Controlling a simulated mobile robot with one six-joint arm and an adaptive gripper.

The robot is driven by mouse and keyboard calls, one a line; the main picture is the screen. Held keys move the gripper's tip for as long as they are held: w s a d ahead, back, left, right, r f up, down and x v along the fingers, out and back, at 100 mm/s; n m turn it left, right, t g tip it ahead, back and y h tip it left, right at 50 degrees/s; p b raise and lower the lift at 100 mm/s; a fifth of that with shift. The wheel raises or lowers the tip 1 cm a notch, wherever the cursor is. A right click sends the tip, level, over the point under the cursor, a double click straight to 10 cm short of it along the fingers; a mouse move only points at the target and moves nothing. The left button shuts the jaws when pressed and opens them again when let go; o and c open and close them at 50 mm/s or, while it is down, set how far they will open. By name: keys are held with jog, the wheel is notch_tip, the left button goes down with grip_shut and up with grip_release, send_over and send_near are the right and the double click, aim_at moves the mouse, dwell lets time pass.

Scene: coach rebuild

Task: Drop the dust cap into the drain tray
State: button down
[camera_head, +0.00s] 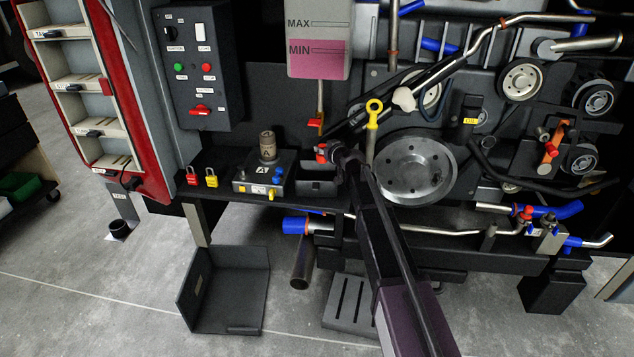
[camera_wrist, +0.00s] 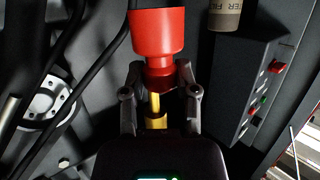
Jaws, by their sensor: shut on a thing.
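My gripper (camera_head: 338,152) is in front of the shelf, left of the big grey pulley. In the wrist view its two fingers (camera_wrist: 160,88) are closed around a dark red piece, which I take as the dust cap (camera_wrist: 160,75). A wider bright red cup shape (camera_wrist: 158,32) shows just beyond it; I cannot tell whether they are joined. A yellow stem shows between the fingers. In the head view red also shows at the gripper's tip (camera_head: 321,153). A dark, low-fronted tray (camera_head: 240,285) on the floor at lower left may be the drain tray; it looks empty.
A small black open bin (camera_head: 318,186) is on the shelf just below my gripper. Left of it are a block (camera_head: 262,182) with a filter cylinder (camera_head: 268,147), and red and yellow padlocks (camera_head: 211,177). A pipe end (camera_head: 302,268) stands right of the floor tray.

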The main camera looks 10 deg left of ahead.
aim_at(323, 161)
jog(key=shift+f+b, duration=2.6)
jog(key=shift+f, duration=0.15)
jog(key=shift+c, duration=1.5)
grip_release()
jog(key=shift+a, duration=0.1)
jog(key=shift+r, duration=0.15)
